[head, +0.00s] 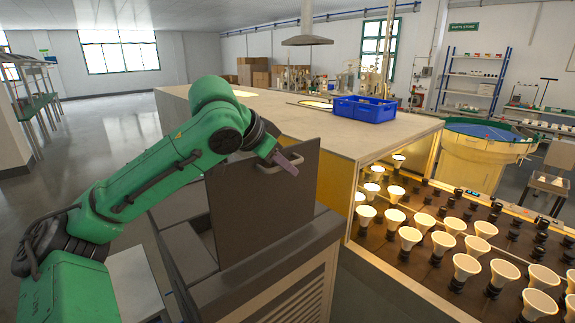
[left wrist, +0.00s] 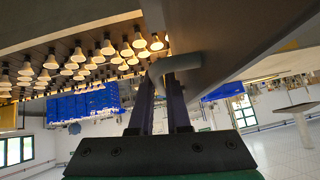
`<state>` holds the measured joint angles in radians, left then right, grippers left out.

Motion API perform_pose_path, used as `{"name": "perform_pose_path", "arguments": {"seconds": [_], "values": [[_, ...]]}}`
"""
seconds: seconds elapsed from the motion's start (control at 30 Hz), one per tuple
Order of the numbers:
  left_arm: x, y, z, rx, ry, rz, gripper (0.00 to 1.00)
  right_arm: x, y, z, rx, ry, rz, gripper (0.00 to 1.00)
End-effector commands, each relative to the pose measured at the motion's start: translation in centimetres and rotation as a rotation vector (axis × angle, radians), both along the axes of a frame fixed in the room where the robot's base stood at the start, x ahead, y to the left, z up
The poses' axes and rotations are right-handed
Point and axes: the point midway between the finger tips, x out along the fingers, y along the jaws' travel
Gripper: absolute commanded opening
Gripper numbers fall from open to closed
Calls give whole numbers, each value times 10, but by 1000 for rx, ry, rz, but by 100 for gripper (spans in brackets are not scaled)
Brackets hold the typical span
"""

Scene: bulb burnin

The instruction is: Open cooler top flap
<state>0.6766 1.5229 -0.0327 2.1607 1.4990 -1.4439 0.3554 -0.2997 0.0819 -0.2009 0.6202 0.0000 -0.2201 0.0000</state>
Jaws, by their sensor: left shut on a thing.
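The cooler (head: 250,287) is a dark grey box with a slatted side, at the lower middle of the head view. Its top flap (head: 245,215) stands about upright, above the box. My left gripper (head: 287,164) is at the upper part of the flap, shut on the flap's handle (head: 297,158). In the left wrist view, the purple fingers (left wrist: 166,90) close around the grey handle (left wrist: 176,64), with the dark flap (left wrist: 215,35) beside it. My arm hides part of the flap's upper left. My right gripper is not in view.
A lit rack of bulbs (head: 410,238) stands right of the cooler. Behind it, a long bench (head: 300,122) carries blue crates (head: 364,109). A round green-rimmed table (head: 487,130) is farther right. Open floor (head: 115,140) lies at the left.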

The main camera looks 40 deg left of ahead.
Motion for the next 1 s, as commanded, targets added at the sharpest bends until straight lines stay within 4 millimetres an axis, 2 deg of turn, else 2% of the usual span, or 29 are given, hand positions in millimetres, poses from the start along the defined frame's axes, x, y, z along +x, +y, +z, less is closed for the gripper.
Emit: {"name": "perform_pose_path", "arguments": {"seconds": [0.57, 0.6, 0.87, 1.0], "values": [[0, 0, -2, -4, 0, -1, 0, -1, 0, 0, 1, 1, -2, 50], [0, 0, -2, -4, 0, -1, 26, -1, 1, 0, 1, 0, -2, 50], [0, 0, -2, -3, 0, 0, 27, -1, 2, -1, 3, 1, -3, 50], [-10, 2, 8, -2, -4, 2, 27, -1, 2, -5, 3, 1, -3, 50]]}}
